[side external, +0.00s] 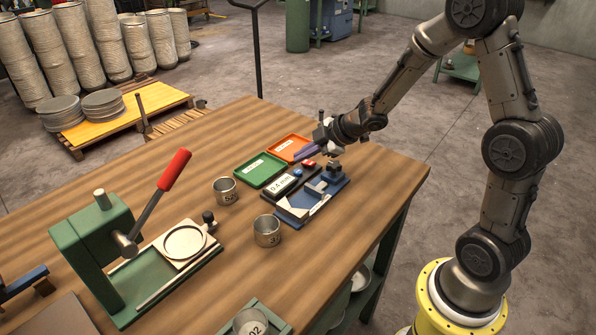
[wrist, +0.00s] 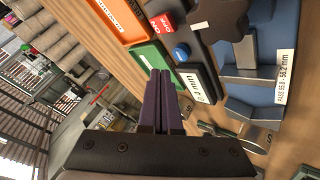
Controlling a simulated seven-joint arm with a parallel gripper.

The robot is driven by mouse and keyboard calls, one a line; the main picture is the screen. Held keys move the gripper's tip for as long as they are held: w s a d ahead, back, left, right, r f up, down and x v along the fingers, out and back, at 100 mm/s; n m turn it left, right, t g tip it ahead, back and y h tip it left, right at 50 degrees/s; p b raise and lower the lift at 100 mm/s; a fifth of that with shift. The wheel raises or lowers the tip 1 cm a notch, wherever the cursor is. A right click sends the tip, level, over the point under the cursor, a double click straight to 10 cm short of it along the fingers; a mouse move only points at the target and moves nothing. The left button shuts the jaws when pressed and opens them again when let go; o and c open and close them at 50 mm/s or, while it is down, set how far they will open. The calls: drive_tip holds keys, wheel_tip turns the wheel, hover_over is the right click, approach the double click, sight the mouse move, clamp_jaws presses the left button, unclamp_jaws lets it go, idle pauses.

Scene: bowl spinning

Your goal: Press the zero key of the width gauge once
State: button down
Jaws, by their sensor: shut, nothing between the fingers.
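The width gauge (side external: 292,207) is a blue-grey fixture on the wooden table, with a dark display unit along its left side. Its white display (side external: 284,184) shows a reading in mm; the digits are hard to read. In the wrist view a round blue key (wrist: 180,52) sits beside the display (wrist: 187,84), and a red key (wrist: 161,22) marked ON/OFF lies beyond it. I cannot read a label on the blue key. My gripper (side external: 298,156) is shut and empty, with purple fingers, above the gauge's far end. In the wrist view the fingertips (wrist: 160,73) appear left of the display, apart from the keys.
A green tray (side external: 243,179) and an orange tray (side external: 276,146) lie left of and behind the gauge. A green press (side external: 90,250) with a red handle is at left. The table's right side is clear.

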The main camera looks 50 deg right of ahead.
drive_tip(key=shift+f, duration=0.65)
drive_tip(key=shift+f, duration=0.15)
idle(1.5)
drive_tip(key=shift+f, duration=0.3)
drive_tip(key=shift+f, duration=0.45)
idle(0.7)
drive_tip(key=shift+r, duration=0.9)
drive_tip(key=shift+r, duration=2.5)
